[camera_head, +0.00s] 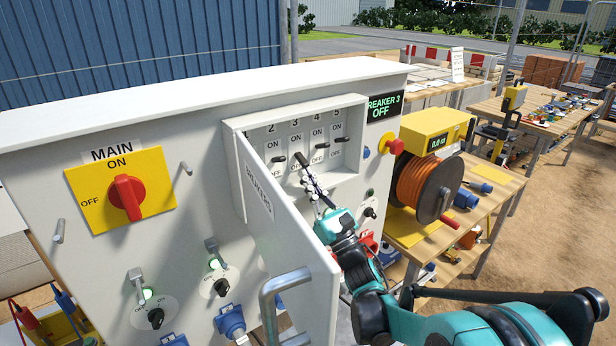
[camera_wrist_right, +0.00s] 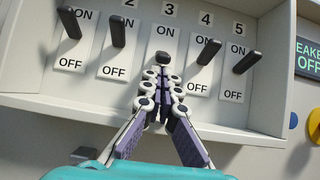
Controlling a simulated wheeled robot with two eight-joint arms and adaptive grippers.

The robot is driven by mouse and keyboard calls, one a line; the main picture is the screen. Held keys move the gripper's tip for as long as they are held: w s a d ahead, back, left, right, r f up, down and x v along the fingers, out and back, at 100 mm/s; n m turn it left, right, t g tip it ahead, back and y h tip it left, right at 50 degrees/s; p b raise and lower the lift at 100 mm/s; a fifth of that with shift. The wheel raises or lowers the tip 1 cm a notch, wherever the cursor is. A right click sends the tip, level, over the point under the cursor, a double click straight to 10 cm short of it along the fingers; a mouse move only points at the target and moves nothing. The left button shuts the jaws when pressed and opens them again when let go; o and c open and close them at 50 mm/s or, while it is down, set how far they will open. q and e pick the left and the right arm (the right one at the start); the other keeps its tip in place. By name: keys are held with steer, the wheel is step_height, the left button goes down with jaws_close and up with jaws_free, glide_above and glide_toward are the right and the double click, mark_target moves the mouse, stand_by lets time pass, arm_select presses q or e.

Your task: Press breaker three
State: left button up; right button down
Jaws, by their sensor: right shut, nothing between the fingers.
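Breaker three's black lever (camera_head: 301,159) sits under the label 3 in the recessed breaker box. In the right wrist view the lever (camera_wrist_right: 162,58) shows just beyond my fingertips. My right gripper (camera_head: 309,181) is shut and empty, its tips (camera_wrist_right: 163,78) at or just below that lever; I cannot tell whether they touch. The display (camera_head: 383,106) reads BREAKER 3 OFF; in the wrist view the display (camera_wrist_right: 309,58) is cut off. My left gripper is not in view.
The open breaker door (camera_head: 287,240) stands left of my right arm, with a metal handle (camera_head: 270,305) below. Neighbouring breaker levers (camera_wrist_right: 118,30) and (camera_wrist_right: 208,52) flank lever three closely. A red main switch (camera_head: 127,198) is at left. A cable reel (camera_head: 425,185) stands at right.

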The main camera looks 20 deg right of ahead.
mark_target(306, 162)
steer(key=shift+s+d+r+g+h+p, duration=0.1)
steer(key=shift+s+r+g+h+p, duration=0.3)
steer(key=shift+p, duration=0.85)
steer(key=shift+s+d+r+g+h+p, duration=0.1)
steer(key=shift+r+g+p, duration=0.4)
steer(key=shift+g+p, duration=0.5)
steer(key=shift+s+d+r+g+h+p, duration=0.15)
steer(key=shift+r+g+p, duration=0.3)
steer(key=shift+p, duration=1)
steer(key=shift+s+r+p, duration=0.25)
steer(key=shift+r+p, duration=0.1)
steer(key=shift+p, duration=0.05)
steer(key=shift+w+f, duration=0.1)
steer(key=shift+f, duration=0.05)
steer(key=shift+s, duration=0.2)
